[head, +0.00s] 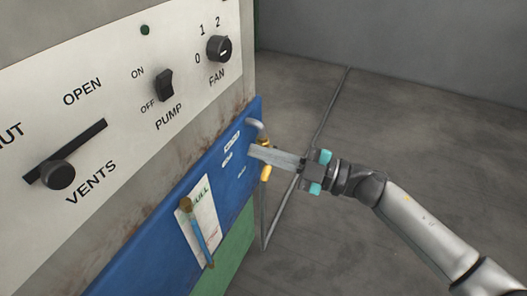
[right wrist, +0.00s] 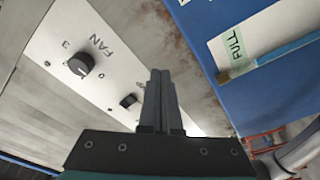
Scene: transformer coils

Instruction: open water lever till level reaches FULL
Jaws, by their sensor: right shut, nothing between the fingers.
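The level gauge (head: 197,232) is a thin blue tube between brass fittings on a white card, on the blue panel. The card has a green FULL mark at its top end, also seen in the right wrist view (right wrist: 235,46). The blue column reaches up close to the FULL end; its exact top is hard to judge. A brass valve piece (head: 265,173) sits at the panel's right edge, partly hidden by my right gripper (head: 252,152). The gripper is shut and empty, its fingertips beside the small labels. Whether it touches the lever, I cannot tell. My left gripper is out of view.
The white control plate (head: 112,120) above carries the VENTS slider (head: 58,174), PUMP switch (head: 164,86) and FAN knob (head: 219,49). A grey curved pipe (head: 255,123) stands out near the gripper. Open floor (head: 380,130) lies to the right.

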